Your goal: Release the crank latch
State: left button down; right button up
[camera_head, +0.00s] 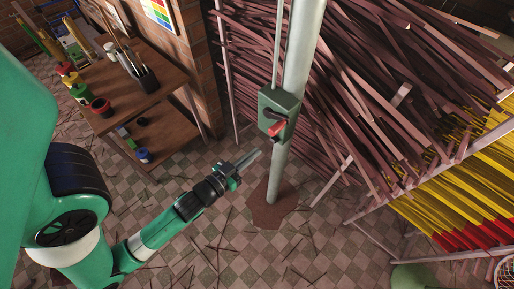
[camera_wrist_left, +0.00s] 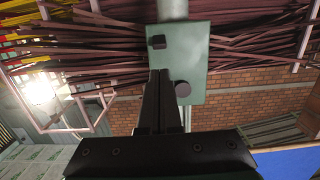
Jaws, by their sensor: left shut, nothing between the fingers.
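A green box (camera_head: 270,101) is mounted on a pale upright pole (camera_head: 303,45). Its face carries a black part and a red lever (camera_head: 277,129), which tilts up to the right. My left gripper (camera_head: 255,157) is shut and empty, just below and left of the box, apart from the red lever in the head view. In the left wrist view, the shut fingers (camera_wrist_left: 159,80) overlap the green box (camera_wrist_left: 190,45). A square black knob (camera_wrist_left: 157,42) and a round dark knob (camera_wrist_left: 183,89) show beside them. The red lever cannot be made out there. My right gripper is not in view.
Racks of brown sticks (camera_head: 350,80) stand behind and right of the pole, with yellow and red sticks (camera_head: 465,185) lower right. A wooden shelf unit (camera_head: 165,82) with pots stands at the left. The tiled floor around the pole holds scattered sticks.

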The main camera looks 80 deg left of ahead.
aim_at(271, 140)
pick_arm(q)
jog(key=p+x, duration=0.1)
jog(key=x, duration=0.7)
jog(key=shift+w+a, duration=0.1)
jog(key=shift+w, duration=0.05)
